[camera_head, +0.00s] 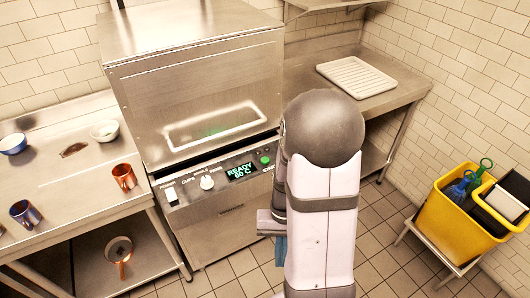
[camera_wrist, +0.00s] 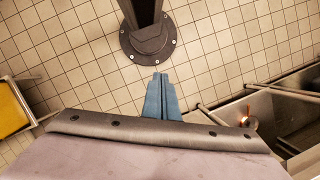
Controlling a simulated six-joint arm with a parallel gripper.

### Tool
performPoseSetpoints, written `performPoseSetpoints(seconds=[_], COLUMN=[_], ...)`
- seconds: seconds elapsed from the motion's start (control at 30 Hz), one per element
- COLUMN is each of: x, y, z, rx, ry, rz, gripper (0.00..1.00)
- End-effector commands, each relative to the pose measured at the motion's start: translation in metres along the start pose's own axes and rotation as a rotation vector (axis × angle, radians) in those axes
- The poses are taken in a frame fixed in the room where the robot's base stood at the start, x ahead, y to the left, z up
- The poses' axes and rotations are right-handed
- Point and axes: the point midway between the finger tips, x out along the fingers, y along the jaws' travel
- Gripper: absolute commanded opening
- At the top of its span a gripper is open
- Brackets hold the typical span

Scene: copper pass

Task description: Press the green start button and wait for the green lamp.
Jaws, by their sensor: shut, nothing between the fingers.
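The dishwasher's front panel (camera_head: 225,188) shows in the head view, with its hood (camera_head: 190,85) down. The green start button (camera_head: 265,160) is at the panel's right end, above the word START and just left of my arm. I cannot make out a separate green lamp there. The display (camera_head: 239,172) reads READY 60 C in green. My gripper (camera_wrist: 162,98) has its blue fingers together and empty, over the tiled floor in the wrist view. In the head view a blue finger (camera_head: 281,250) shows beside my arm, below and apart from the button; the rest is hidden.
A steel table (camera_head: 85,185) with copper mugs (camera_head: 124,176) and bowls (camera_head: 104,131) stands left. A copper pan (camera_head: 119,255) is on its lower shelf. A white rack (camera_head: 356,76) lies on the right counter. A yellow cleaning cart (camera_head: 450,225) stands right.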

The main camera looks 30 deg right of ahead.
Motion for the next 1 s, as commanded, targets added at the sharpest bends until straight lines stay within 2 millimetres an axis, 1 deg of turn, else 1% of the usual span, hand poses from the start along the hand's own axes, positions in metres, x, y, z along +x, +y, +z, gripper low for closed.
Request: performPoseSetpoints(seconds=[0.03, 0.07, 0.17, 0.2, 0.27, 0.3, 0.37, 0.4, 0.53, 0.6, 0.67, 0.7, 0.8, 0.9, 1.0], x=[-0.007, -0.009, -0.014, -0.017, -0.021, -0.025, -0.03, -0.035, -0.056, -0.072, -0.089, -0.102, -0.133, -0.162, -0.186], y=[0.001, 0.0, -0.004, -0.005, -0.008, -0.01, -0.013, -0.015, -0.024, -0.029, -0.032, -0.033, -0.036, -0.038, -0.039], z=[-0.01, -0.019, -0.053, -0.07, -0.098, -0.115, -0.141, -0.159, -0.212, -0.239, -0.26, -0.273, -0.3, -0.322, -0.338], rx=[0.065, 0.103, 0.246, 0.313, 0.41, 0.47, 0.557, 0.61, 0.766, 0.839, 0.898, 0.935, 1.02, 1.102, 1.191], ry=[-0.007, -0.006, 0.012, 0.026, 0.05, 0.068, 0.097, 0.116, 0.182, 0.219, 0.249, 0.268, 0.31, 0.337, 0.344], rz=[-0.036, -0.06, -0.15, -0.192, -0.254, -0.294, -0.353, -0.391, -0.517, -0.586, -0.647, -0.687, -0.785, -0.881, -0.974], gripper=[0.0, 0.0, 0.0, 0.0, 0.0, 0.0, 0.0, 0.0, 0.0, 0.0, 0.0, 0.0, 0.0, 0.0, 0.0])
